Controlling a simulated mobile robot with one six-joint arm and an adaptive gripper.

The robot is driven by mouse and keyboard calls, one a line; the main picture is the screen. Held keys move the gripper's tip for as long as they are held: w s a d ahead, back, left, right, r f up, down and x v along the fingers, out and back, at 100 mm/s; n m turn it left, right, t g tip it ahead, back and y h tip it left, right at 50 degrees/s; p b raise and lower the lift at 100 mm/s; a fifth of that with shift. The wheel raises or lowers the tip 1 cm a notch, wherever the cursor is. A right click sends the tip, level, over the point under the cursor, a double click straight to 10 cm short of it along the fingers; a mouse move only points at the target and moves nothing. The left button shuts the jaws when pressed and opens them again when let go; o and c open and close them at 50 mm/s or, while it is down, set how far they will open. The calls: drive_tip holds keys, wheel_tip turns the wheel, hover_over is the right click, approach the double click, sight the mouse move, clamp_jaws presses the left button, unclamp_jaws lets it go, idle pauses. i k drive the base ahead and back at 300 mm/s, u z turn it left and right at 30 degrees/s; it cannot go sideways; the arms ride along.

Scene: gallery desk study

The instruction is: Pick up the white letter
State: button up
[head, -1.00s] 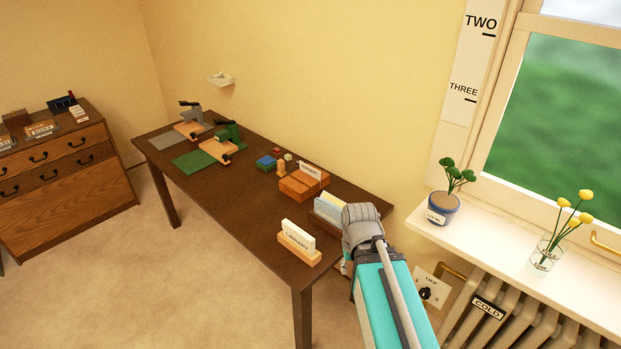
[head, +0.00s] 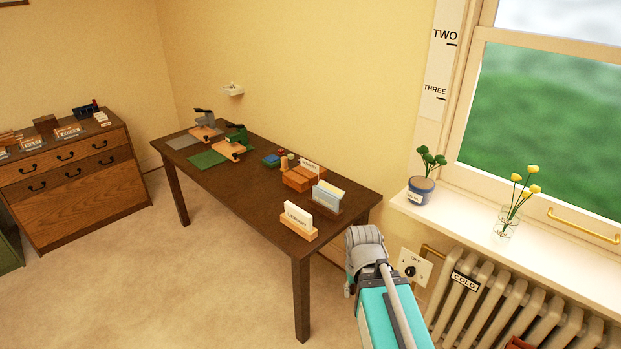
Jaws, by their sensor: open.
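A letter rack (head: 326,209) stands near the right end of the dark desk (head: 262,208). It holds several upright sheets, with a pale blue-white one (head: 326,197) in front and a yellowish one (head: 331,187) behind. I cannot tell which of them is a white letter. My gripper is not visible.
A brown box (head: 300,180) with a labelled white card stands behind the rack. Two presses stand at the desk's far end, by a green mat (head: 207,159). A drawer chest (head: 75,165) is at left. A radiator (head: 500,295) and windowsill are at right. Carpet is clear in front.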

sight(310, 166)
drive_tip(key=k, duration=0.15)
drive_tip(key=z, duration=0.95)
drive_tip(key=i, duration=0.95)
drive_tip(key=u, duration=0.75)
